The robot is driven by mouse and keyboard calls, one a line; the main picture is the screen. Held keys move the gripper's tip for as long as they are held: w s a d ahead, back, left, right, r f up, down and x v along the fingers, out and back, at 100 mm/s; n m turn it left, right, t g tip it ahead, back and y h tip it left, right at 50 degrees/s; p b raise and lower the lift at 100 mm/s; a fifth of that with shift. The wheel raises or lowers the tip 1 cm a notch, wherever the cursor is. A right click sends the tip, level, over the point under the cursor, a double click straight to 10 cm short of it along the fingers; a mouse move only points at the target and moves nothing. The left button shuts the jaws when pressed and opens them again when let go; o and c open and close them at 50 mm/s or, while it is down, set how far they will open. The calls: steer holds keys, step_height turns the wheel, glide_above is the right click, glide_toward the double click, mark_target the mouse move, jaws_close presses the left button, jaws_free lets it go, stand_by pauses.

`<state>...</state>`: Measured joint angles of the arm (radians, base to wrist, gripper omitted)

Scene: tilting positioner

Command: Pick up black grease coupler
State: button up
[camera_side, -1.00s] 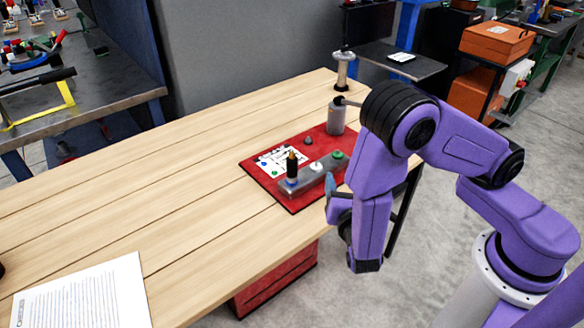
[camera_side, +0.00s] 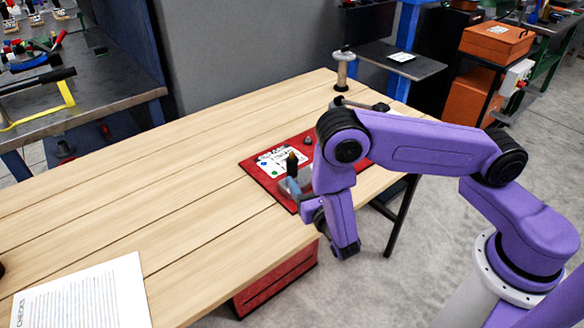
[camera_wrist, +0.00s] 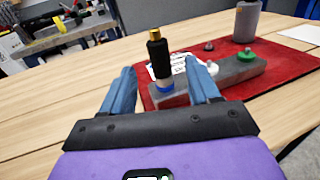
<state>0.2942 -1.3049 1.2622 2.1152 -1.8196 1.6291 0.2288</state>
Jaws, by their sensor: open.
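The black grease coupler (camera_wrist: 158,58) is a black cylinder with a brass tip. It stands upright on a blue base at the near end of a grey block (camera_wrist: 232,74). It also shows in the side view (camera_side: 292,163), close to my gripper. In the wrist view my gripper (camera_wrist: 165,82) is open, with one blue finger on each side of the coupler's line. The coupler appears between the fingertips and slightly beyond them. I cannot tell whether either finger touches it. In the side view my arm hides much of the block.
The block sits on a red mat (camera_side: 258,173) with a white printed card (camera_side: 280,160). A green-topped fitting (camera_wrist: 246,57) and a grey cylinder (camera_wrist: 246,22) stand farther along. A paper sheet (camera_side: 85,292) lies at the table's near left. The wooden table (camera_side: 150,190) is otherwise mostly clear.

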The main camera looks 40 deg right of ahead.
mark_target(292, 153)
steer(key=shift+x, duration=4.2)
steer(key=shift+a+r, duration=0.1)
jaws_close()
steer(key=shift+r, duration=0.6)
step_height(292, 153, up, 2)
steer(key=shift+r, duration=0.1)
steer(key=s+d+r, duration=0.2)
steer(key=s+r, duration=0.7)
steer(key=s, duration=0.4)
steer(key=shift+s+d+r, duration=0.2)
steer(key=shift+s+r, duration=0.1)
steer(key=shift+s, duration=0.1)
